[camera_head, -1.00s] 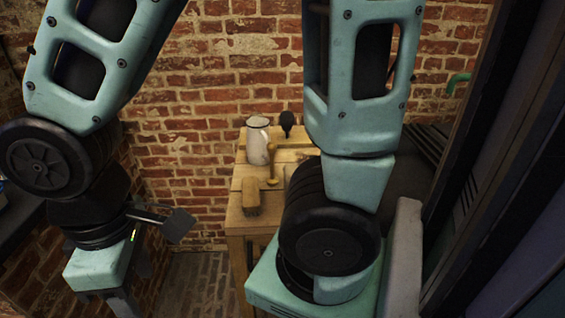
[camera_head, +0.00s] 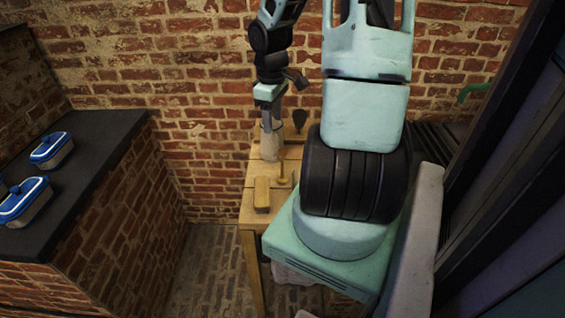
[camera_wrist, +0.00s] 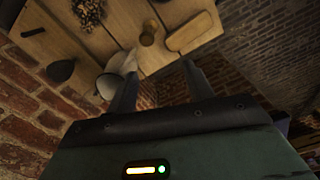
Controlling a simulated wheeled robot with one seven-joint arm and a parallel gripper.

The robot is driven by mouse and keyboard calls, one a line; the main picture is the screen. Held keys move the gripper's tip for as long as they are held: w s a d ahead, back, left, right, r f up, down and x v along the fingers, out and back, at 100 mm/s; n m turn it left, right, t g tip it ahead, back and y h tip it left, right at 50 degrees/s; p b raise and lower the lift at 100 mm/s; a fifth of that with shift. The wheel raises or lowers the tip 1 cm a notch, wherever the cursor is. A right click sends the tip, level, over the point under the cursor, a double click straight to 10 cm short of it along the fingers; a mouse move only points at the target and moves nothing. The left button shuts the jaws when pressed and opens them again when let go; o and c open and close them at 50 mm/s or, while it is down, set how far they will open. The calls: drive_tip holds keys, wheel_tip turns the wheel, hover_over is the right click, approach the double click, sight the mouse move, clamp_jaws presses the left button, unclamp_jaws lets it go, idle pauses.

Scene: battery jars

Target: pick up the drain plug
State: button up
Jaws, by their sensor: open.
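A small yellowish upright piece with a round base (camera_head: 283,179) stands on the wooden table; it may be the drain plug, but I cannot tell for sure. In the wrist view it looks like a round knob (camera_wrist: 148,36), ahead of and between my fingers. My gripper (camera_head: 269,115) is over the table, pointing down, near the whitish jug (camera_head: 271,147) and partly overlapping it in the head view. In the wrist view my gripper (camera_wrist: 160,82) is open with nothing between its fingers. The jug (camera_wrist: 113,78) is partly hidden by the left finger.
A brown block (camera_head: 262,195) lies on the table (camera_head: 250,215) near its front left corner. A dark rounded object (camera_head: 300,118) is at the back. The wrist view shows a pile of small brown pieces (camera_wrist: 88,14). Blue-lidded boxes (camera_head: 50,150) stand on the dark left counter (camera_head: 95,165).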

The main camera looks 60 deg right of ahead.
sight(286, 148)
drive_tip(key=d+f, duration=0.1)
drive_tip(key=f, duration=0.3)
drive_tip(key=s+d+f, duration=0.1)
drive_tip(key=f, duration=0.3)
drive_tip(key=s+d+f+b, duration=0.1)
drive_tip(key=f, duration=0.3)
drive_tip(key=shift+s+d, duration=0.1)
drive_tip(key=f, duration=0.2)
drive_tip(key=a+f, duration=0.1)
drive_tip(key=f, duration=0.1)
drive_tip(key=shift+w+b, duration=0.35)
drive_tip(key=shift+d+f, duration=0.1)
drive_tip(key=shift+f, duration=0.4)
clamp_jaws()
